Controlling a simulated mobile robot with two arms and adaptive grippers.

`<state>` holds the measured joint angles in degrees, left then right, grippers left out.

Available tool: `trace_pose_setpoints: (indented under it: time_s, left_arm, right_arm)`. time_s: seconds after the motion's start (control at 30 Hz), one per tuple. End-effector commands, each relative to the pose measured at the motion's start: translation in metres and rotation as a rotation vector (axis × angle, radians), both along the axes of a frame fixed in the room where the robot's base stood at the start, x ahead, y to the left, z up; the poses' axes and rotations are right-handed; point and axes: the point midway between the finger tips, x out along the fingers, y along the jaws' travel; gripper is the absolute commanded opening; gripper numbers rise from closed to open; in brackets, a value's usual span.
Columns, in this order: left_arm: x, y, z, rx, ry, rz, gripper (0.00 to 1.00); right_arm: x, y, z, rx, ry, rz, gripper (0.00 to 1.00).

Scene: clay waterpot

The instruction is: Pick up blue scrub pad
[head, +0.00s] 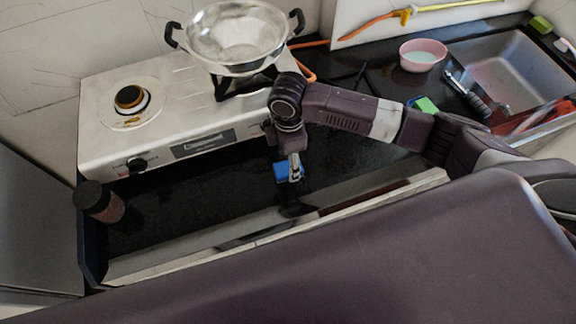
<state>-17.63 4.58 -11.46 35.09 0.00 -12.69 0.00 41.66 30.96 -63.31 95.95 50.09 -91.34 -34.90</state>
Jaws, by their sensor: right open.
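The blue scrub pad (281,172) lies on the black counter in front of the stove. My right gripper (295,176) points down right over the pad, with its fingers overlapping the pad's right part in the head view. The gripper is open; whether its fingers touch the pad cannot be told from here. Part of the pad is hidden behind the fingers. My left gripper is not in view.
A stove (205,140) with a metal wok (237,35) stands behind the pad. A dark-lidded jar (100,202) is at the counter's left end. A pink bowl (422,55) and a sink (507,75) are at the right. The counter left of the pad is clear.

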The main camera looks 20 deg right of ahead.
Motion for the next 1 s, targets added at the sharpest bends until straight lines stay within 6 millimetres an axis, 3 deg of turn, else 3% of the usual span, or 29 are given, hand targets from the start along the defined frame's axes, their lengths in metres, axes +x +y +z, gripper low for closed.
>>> trace_pose_setpoints:
  time_s: [0.2, 0.43, 0.73, 1.0]
  left_arm:
    - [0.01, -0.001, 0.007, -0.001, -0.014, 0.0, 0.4]
    - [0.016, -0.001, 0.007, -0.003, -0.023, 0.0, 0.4]
    - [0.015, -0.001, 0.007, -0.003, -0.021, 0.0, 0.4]
    - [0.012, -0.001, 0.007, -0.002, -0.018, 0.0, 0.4]
  right_arm:
    - [0.0, 0.001, -0.022, 0.0, -0.001, -0.001, 0.58]
    - [0.0, 0.001, -0.024, 0.001, -0.002, -0.001, 0.58]
    - [0.0, 0.0, -0.024, 0.001, -0.002, -0.001, 0.25]
    - [0.0, 0.0, -0.023, 0.001, -0.002, -0.001, 0.24]
